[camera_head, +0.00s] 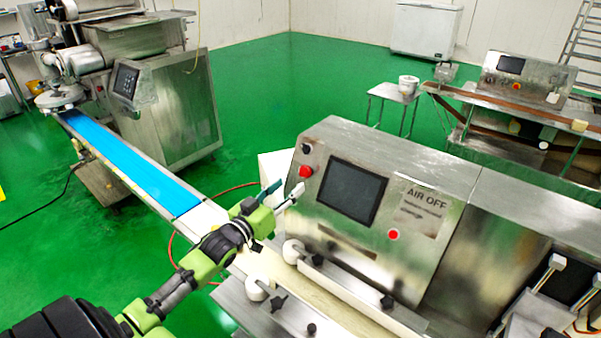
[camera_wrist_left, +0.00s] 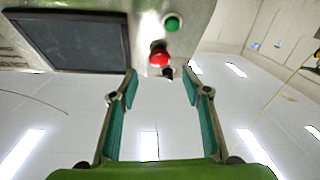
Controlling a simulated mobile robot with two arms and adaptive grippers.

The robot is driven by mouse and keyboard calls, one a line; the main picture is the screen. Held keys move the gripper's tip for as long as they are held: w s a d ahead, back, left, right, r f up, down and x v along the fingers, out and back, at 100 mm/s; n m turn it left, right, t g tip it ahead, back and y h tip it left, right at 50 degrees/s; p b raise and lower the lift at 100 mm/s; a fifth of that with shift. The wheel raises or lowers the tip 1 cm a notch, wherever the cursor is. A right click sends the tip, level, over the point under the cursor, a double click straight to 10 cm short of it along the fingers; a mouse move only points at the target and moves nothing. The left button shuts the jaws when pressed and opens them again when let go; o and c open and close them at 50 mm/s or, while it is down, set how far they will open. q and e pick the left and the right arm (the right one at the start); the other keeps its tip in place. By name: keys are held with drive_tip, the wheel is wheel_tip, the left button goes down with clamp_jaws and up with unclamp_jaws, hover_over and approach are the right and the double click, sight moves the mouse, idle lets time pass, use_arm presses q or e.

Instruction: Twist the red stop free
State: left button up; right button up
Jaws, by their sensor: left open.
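The red stop (camera_head: 306,172) is a round red knob on the upper left of the steel control panel (camera_head: 335,250), beside a dark screen (camera_head: 350,191). It also shows in the left wrist view (camera_wrist_left: 159,57). My left gripper (camera_head: 284,191) is open and empty, just left of and a little below the stop in the head view. In the left wrist view its two teal fingers (camera_wrist_left: 160,87) stand apart, with the stop centred beyond the gap between their tips. The stop is not gripped; whether a finger touches it I cannot tell. My right gripper is not in view.
A black knob (camera_head: 307,149) sits close to the stop, and a green button (camera_wrist_left: 172,23) is on its other side. Another red button (camera_head: 393,234) is lower on the panel. A blue conveyor belt (camera_head: 130,163) runs up left.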

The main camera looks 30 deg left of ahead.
sight(303, 173)
use_arm(q)
drive_tip(key=w+p, duration=0.1)
drive_tip(key=w, duration=0.4)
drive_tip(key=shift+w+r, duration=0.1)
drive_tip(key=shift+w, duration=0.05)
drive_tip(key=shift+w+p, duration=0.35)
drive_tip(key=shift+w, duration=0.55)
